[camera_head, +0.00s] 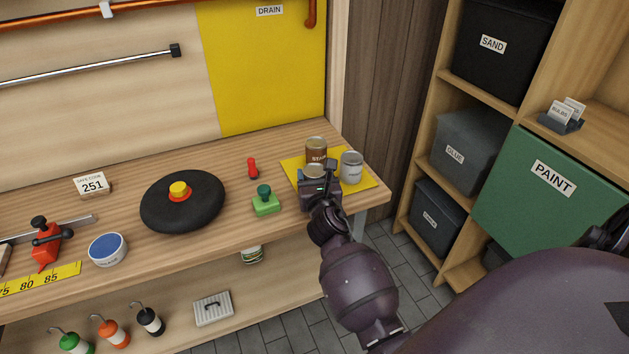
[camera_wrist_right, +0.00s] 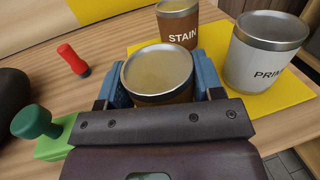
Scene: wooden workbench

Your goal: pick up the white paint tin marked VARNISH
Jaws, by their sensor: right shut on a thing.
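My right gripper (camera_head: 317,178) is at the near edge of a yellow mat (camera_head: 366,183) on the bench. In the wrist view its blue-padded fingers (camera_wrist_right: 159,84) are shut on a round tin (camera_wrist_right: 158,68), one finger on each side. The tin's lid (camera_head: 313,170) shows in the head view; its label is hidden, so I cannot read VARNISH on it. I cannot tell whether it is lifted. Behind it stands a brown STAIN tin (camera_head: 316,148); to the right stands a light grey tin (camera_head: 352,166), whose label partly reads PRIM. My left gripper is not in view.
A green block with a knob (camera_head: 265,203) and a red peg-like piece (camera_head: 253,168) are left of the mat. A black disc (camera_head: 183,213) lies farther left. A labelled tin (camera_head: 251,254) is under the bench. Shelves with a green PAINT panel (camera_head: 551,199) stand right.

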